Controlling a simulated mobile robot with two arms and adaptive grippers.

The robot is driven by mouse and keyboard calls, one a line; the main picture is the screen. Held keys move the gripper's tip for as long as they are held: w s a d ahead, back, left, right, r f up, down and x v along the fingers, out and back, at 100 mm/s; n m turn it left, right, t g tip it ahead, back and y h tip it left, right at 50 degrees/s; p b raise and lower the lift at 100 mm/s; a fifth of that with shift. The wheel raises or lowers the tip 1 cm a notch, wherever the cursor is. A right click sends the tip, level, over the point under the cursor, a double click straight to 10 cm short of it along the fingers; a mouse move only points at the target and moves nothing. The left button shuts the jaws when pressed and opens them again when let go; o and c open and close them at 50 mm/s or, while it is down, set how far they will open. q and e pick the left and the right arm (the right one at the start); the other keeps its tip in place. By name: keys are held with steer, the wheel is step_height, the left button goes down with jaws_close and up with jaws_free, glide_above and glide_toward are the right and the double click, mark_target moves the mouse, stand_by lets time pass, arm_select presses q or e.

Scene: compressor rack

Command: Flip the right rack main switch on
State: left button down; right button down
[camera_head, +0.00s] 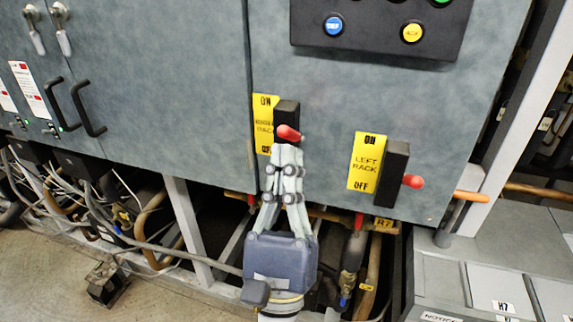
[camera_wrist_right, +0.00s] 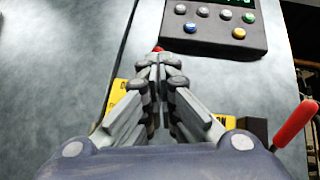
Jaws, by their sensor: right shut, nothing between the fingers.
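The right rack main switch is a black block (camera_head: 287,112) with a red-tipped lever (camera_head: 289,132), on the grey cabinet front. Its yellow ON/OFF label (camera_head: 263,122) is partly hidden behind the switch and fingers. My right gripper (camera_head: 287,150) is shut and empty, pointing up, with its fingertips just below the red tip. In the right wrist view, a bit of red (camera_wrist_right: 158,48) shows just past the closed fingertips (camera_wrist_right: 158,60). I cannot tell whether they touch. My left gripper is not in view.
The left rack switch (camera_head: 396,165) with its red lever (camera_head: 413,181) sits close to the right, beside its yellow label (camera_head: 366,162). A black button panel (camera_head: 375,35) is above. Pipes and cables run below the cabinet. Black door handles (camera_head: 87,108) are at left.

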steer(key=v, duration=1.2)
